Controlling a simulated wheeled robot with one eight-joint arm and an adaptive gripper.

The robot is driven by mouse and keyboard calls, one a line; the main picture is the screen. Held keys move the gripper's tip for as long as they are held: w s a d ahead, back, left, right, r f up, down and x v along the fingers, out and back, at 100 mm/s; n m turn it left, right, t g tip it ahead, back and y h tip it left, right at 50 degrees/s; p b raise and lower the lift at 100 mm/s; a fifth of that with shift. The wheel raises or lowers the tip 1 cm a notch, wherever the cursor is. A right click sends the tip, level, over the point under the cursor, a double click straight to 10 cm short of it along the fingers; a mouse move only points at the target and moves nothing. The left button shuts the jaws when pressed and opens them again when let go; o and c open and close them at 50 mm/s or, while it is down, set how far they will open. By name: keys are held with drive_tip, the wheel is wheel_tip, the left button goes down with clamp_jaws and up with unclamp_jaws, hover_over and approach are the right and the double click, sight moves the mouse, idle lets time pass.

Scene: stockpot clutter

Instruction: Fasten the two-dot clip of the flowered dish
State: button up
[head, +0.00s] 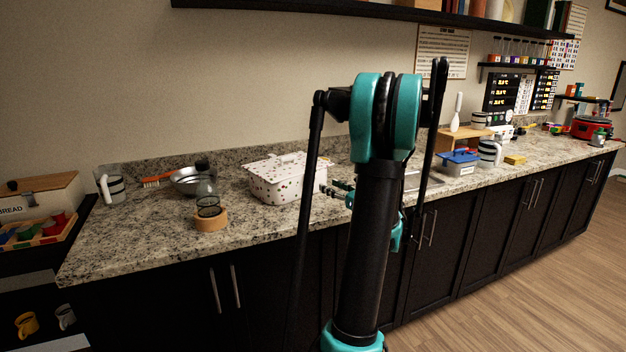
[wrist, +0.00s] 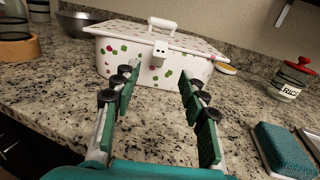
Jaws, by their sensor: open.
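The flowered dish (head: 286,181) is a white box with small coloured flowers, standing on the granite counter. Its lid is on, with a white handle on top in the wrist view (wrist: 162,25). In the head view my gripper (head: 337,191) is just right of the dish.
A glass container with a wooden ring (head: 211,222) and a metal bowl (head: 184,177) stand left of the dish. A red-lidded RICE jar (wrist: 292,78) and a teal object (wrist: 286,150) lie to the right in the wrist view. The counter directly before the dish is clear.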

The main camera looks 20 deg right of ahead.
sight(313, 178)
drive_tip(key=x, duration=1)
drive_tip(key=shift+w, duration=0.2)
drive_tip(key=shift+c, duration=0.5)
drive_tip(key=shift+a, duration=0.1)
clamp_jaws()
